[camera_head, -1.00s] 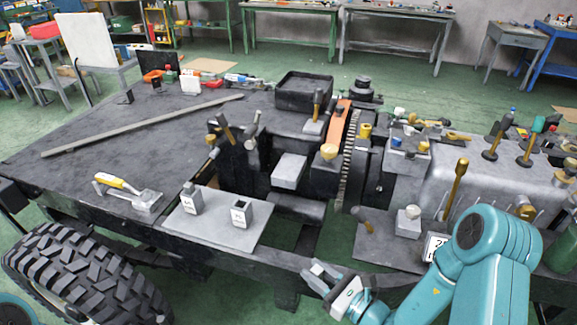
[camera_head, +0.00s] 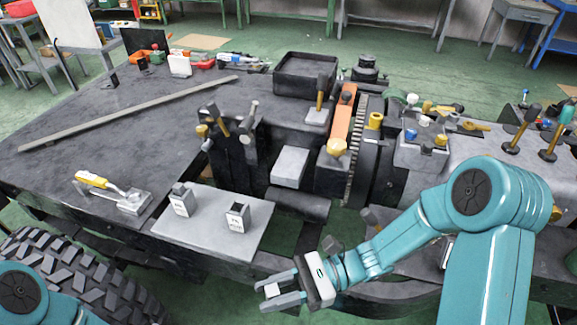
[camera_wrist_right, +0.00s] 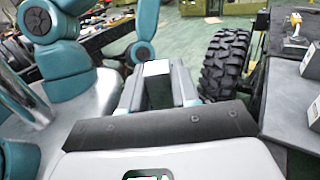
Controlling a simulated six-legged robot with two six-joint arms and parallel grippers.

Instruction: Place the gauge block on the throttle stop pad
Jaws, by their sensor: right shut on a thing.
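My right gripper (camera_head: 270,293) is in front of the bench's near edge, below the light plate, and is shut on a small pale block, likely the gauge block (camera_head: 272,290). In the right wrist view the block (camera_wrist_right: 157,69) sits between the two fingers, with a light top and a darker side. I cannot tell for certain which surface is the throttle stop pad; a bare grey raised block (camera_head: 289,166) stands in the middle of the machinery, and a small pad with a lever (camera_head: 317,116) lies behind it. My left gripper is out of view.
A light plate (camera_head: 205,240) carries two labelled pieces (camera_head: 182,202) (camera_head: 238,217). A yellow-handled tool (camera_head: 105,187) lies left of it. Upright levers (camera_head: 219,121) and an orange strap with a toothed ring (camera_head: 353,150) flank the grey raised block. A big tyre (camera_head: 75,280) stands lower left.

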